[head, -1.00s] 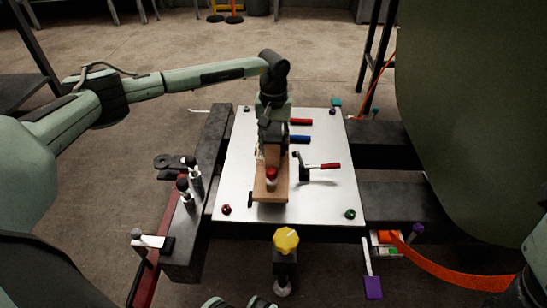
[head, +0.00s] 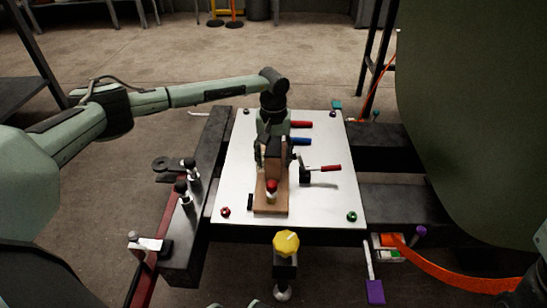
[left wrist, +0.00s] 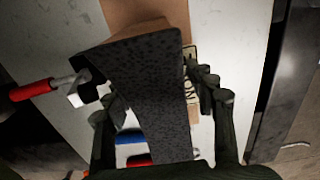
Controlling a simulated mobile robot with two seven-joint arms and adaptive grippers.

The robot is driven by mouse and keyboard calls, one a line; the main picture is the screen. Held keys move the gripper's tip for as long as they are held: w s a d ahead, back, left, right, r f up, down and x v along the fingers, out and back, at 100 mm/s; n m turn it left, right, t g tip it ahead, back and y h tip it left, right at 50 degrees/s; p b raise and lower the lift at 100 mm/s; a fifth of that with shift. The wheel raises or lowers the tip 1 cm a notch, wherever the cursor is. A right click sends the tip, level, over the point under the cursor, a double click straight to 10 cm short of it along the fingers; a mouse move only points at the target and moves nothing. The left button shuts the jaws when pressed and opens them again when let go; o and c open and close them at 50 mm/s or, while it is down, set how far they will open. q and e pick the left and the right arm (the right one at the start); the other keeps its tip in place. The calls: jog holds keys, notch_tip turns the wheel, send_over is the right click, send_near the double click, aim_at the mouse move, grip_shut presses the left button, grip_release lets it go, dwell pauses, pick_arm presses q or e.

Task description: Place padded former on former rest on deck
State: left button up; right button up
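The padded former (left wrist: 150,85) is a block with a dark speckled face, between the fingers of my left gripper (left wrist: 160,100) in the left wrist view. In the head view its brown side (head: 273,167) shows beneath my left gripper (head: 272,145), over the far part of a brown wooden board (head: 270,206), apparently the former rest. The board lies on the white deck plate (head: 235,175). My left fingers flank the former and appear shut on it. Whether its underside touches the board is hidden. My right gripper is out of view.
A red-topped peg (head: 271,187) stands on the board. A yellow knob (head: 286,242) stands in front. The plate's left strip is clear.

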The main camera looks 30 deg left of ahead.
pick_arm(q)
notch_tip(320, 180, up, 12)
jog(key=p, duration=0.3)
jog(key=shift+r, duration=0.15)
dwell(1.4)
